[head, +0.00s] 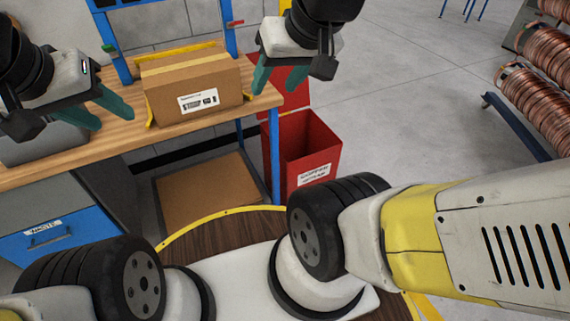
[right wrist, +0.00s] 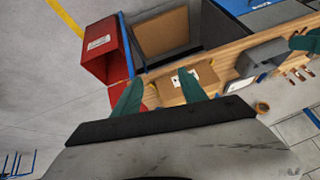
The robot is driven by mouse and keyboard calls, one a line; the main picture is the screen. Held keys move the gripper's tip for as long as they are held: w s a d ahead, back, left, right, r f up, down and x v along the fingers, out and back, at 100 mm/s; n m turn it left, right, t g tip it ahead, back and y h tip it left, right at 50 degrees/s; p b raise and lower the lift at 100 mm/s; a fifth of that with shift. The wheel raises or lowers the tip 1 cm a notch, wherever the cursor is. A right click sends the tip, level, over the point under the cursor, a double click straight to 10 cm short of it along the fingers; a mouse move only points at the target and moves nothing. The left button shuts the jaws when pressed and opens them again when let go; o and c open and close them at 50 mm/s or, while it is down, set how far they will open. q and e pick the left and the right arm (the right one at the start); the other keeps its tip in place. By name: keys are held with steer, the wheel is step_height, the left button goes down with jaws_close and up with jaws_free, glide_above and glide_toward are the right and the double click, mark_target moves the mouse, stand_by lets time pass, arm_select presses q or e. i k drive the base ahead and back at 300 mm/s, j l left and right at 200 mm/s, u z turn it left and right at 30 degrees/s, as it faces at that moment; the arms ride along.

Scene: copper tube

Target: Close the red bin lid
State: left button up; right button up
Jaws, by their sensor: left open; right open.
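The red bin (head: 311,150) stands on the floor at the right end of the workbench, with a white label on its front. Its top is open and I see into it. The red lid (head: 295,98) is raised at the bin's back, partly hidden by my right gripper (head: 276,86). That gripper is open and empty, above and apart from the lid. In the right wrist view the bin (right wrist: 102,52) is at the upper left, with the lid (right wrist: 118,95) beside a finger. My left gripper (head: 112,112) is open and empty over the left of the workbench.
A cardboard box (head: 192,88) sits on the wooden workbench (head: 150,137). A blue post (head: 275,160) stands close to the bin's left side. Copper coils (head: 540,95) are on a rack at the far right. The floor right of the bin is clear.

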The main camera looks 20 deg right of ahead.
mark_target(300, 97)
steer(key=l+z, duration=0.15)
steer(key=z, duration=1.8)
steer(key=i+l+z, duration=0.1)
steer(key=i+z, duration=0.2)
steer(key=i, duration=0.6)
steer(key=i+j+z, duration=0.1)
steer(key=i+z, duration=0.2)
steer(key=i, duration=0.65)
steer(key=i+u, duration=0.35)
steer(key=i, duration=0.2)
steer(key=i+u, duration=0.3)
steer(key=i, duration=0.25)
steer(key=i+l+u, duration=0.35)
steer(key=i, duration=0.15)
steer(key=i+j+u, duration=0.25)
steer(key=i+u, duration=0.6)
steer(key=u, duration=0.15)
steer(key=i+u, duration=0.5)
steer(key=i+j+z, duration=0.1)
steer(key=i, duration=1.45)
steer(key=i+u, duration=0.25)
steer(key=i, duration=0.3)
steer(key=i+l+u, duration=0.15)
steer(key=i+u, duration=0.15)
steer(key=i, duration=0.2)
steer(key=i+l+u, duration=0.25)
steer(key=i, duration=0.3)
steer(key=u, duration=2.3)
